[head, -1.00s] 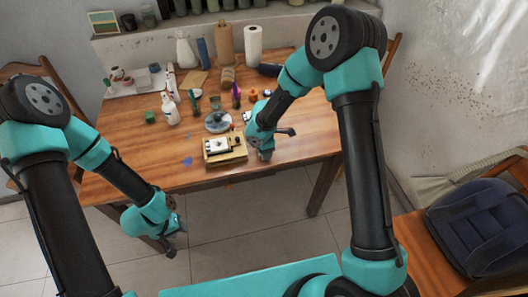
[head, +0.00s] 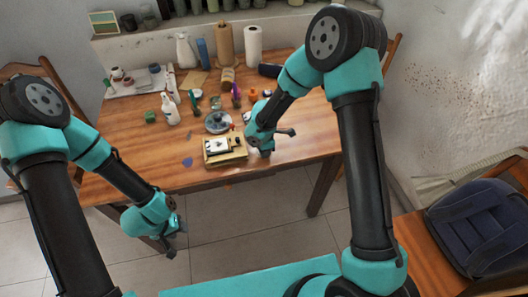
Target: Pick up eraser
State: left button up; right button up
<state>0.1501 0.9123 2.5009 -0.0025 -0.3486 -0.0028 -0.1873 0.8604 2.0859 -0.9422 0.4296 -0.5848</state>
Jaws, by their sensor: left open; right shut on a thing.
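My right gripper (head: 264,151) is low at the front right of the wooden table, just right of a shallow wooden box (head: 239,158). It is shut on a small pale thing that its fingers mostly hide. I cannot tell for sure that this is the eraser, and I cannot pick out an eraser elsewhere. My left gripper (head: 176,244) is open and empty, in front of the table's near edge and below its top.
The wooden table (head: 130,172) has bare room at its front left. A small blue piece (head: 188,162) lies left of the box. A round dish (head: 218,122), a white bottle (head: 170,109) and several small items stand behind. A paper roll (head: 253,44) stands at the back.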

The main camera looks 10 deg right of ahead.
jog(key=shift+r, duration=1.65)
jog(key=shift+s+a+r, duration=0.1)
jog(key=shift+s+r, duration=0.05)
jog(key=shift+s, duration=0.15)
jog(key=s+a+r, duration=0.1)
jog(key=s+a, duration=0.2)
jog(key=s, duration=1.2)
jog(key=shift+a+r, duration=0.2)
jog(key=o, duration=0.3)
jog(key=shift+c, duration=1.2)
